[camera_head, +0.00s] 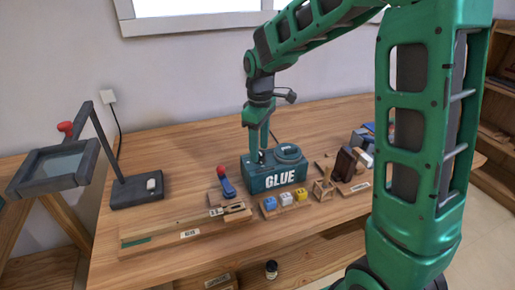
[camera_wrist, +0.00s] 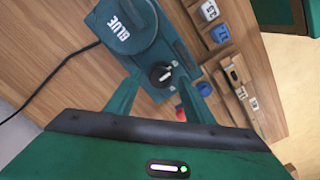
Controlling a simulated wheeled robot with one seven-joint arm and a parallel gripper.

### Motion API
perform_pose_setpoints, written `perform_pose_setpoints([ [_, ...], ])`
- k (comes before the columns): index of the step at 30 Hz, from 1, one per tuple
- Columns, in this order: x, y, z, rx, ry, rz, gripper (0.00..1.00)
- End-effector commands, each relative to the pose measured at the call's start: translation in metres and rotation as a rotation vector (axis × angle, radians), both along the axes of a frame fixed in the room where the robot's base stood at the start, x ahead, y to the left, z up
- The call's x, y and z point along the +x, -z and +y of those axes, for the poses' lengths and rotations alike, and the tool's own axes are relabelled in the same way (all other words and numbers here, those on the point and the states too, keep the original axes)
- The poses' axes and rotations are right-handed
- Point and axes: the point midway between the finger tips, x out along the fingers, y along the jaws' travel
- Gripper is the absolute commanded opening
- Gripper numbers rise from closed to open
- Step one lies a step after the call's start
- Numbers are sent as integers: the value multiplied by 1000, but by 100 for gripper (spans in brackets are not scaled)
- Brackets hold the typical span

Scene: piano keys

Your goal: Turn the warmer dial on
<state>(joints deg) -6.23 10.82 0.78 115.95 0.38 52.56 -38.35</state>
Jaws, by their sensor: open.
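The glue warmer is a dark teal box (camera_head: 275,180) with white GLUE lettering, on the wooden workbench; its lid and side also show in the wrist view (camera_wrist: 125,25). Its dial (camera_wrist: 160,74) is a round black knob with a white pointer mark, on the warmer's teal base in the wrist view. My gripper (camera_wrist: 169,80) is open and empty, with one finger to either side of the dial in that picture. I cannot tell whether the fingers touch it. In the head view my gripper (camera_head: 258,155) is at the warmer's left part, and the dial is hidden.
Blue, white and yellow blocks (camera_head: 285,200) stand in front of the warmer. A red-and-blue object (camera_head: 225,182) stands at its left. A magnifier stand (camera_head: 136,190) is at the bench's left, and wooden tools (camera_head: 345,165) are at right. A black cable (camera_wrist: 65,70) runs from the warmer.

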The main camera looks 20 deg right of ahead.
Motion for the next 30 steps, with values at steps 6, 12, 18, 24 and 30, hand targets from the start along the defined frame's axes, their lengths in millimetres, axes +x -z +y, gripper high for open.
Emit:
perform_pose_setpoints([
  [6,0,7,0,0,0,-1,48],
  [12,0,6,0,0,0,-1,43],
  [18,0,6,0,0,1,-1,7],
  [24,0,6,0,1,12,-2,7],
  [30,1,6,0,1,78,-4,7],
])
